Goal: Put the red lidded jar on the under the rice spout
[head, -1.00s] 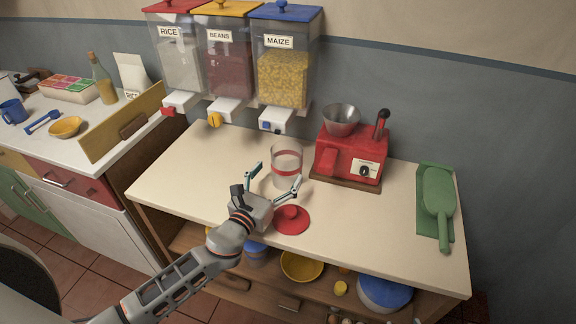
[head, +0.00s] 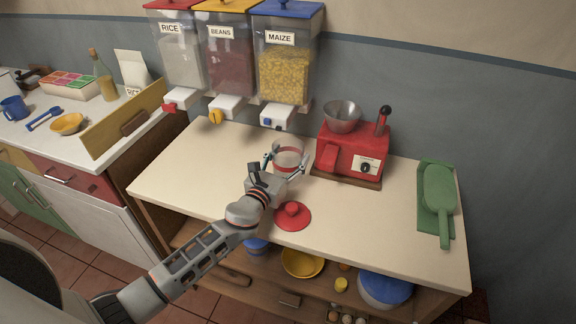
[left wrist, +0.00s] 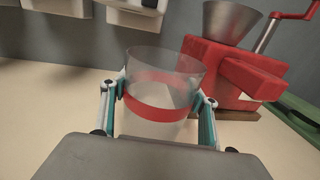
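The clear jar with a red band (head: 288,160) stands upright on the counter, with no lid on it. Its red lid (head: 292,215) lies on the counter in front of it, knob up. My left gripper (head: 286,156) has one finger on each side of the jar, very close to its wall. In the left wrist view the jar (left wrist: 162,97) looks empty and stands between the fingers; whether they press on it is not clear. The rice dispenser (head: 180,55) hangs on the wall at the left, its spout with a red knob (head: 178,99) above the counter. My right gripper is out of view.
Beans (head: 228,60) and maize (head: 284,70) dispensers hang right of the rice. A red mill (head: 352,153) with a metal hopper stands right of the jar. A green scoop (head: 439,195) lies at the right. The counter (head: 195,165) below the spouts is clear.

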